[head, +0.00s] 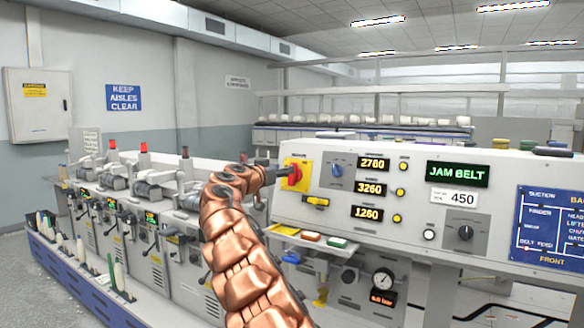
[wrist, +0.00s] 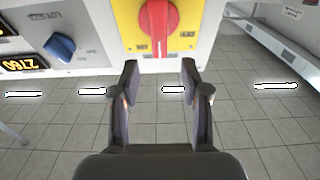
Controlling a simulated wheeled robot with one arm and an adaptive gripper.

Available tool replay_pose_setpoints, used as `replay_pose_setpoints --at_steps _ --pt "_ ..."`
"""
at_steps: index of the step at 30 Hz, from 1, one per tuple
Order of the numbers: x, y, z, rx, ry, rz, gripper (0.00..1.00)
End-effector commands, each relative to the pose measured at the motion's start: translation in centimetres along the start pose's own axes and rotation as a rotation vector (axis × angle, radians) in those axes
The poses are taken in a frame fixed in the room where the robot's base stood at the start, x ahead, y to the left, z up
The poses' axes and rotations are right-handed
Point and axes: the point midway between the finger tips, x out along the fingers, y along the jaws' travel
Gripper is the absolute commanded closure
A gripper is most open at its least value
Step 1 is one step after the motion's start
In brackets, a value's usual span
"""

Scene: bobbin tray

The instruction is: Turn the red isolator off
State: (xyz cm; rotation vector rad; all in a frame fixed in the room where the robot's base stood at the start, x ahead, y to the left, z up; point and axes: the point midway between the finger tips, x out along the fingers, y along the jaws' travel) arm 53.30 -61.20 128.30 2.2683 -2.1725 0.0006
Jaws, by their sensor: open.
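The red isolator (head: 294,173) is a red rotary knob on a yellow plate (head: 302,165) at the left end of the control panel. In the wrist view the red knob (wrist: 160,22) is at the top centre, its handle with a white line pointing toward the picture's bottom. My gripper (wrist: 159,80) is open and empty, its two fingers spread below the knob and apart from it. In the head view my copper-coloured arm reaches up to the panel's left end, and the gripper (head: 266,164) is just left of the knob, seen small.
A blue knob (head: 337,170) is right of the yellow plate; it also shows in the wrist view (wrist: 60,46). Number displays (head: 369,188), a JAM BELT display (head: 457,174) and a black knob (head: 465,233) lie farther right.

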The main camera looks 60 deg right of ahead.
Motion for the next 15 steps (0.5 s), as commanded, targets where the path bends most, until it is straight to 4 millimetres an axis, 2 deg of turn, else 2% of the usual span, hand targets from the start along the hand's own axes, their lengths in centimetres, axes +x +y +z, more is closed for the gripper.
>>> replay_pose_setpoints --at_steps 15 --pt "4.0 0.1 -0.2 0.002 -0.002 0.001 0.54"
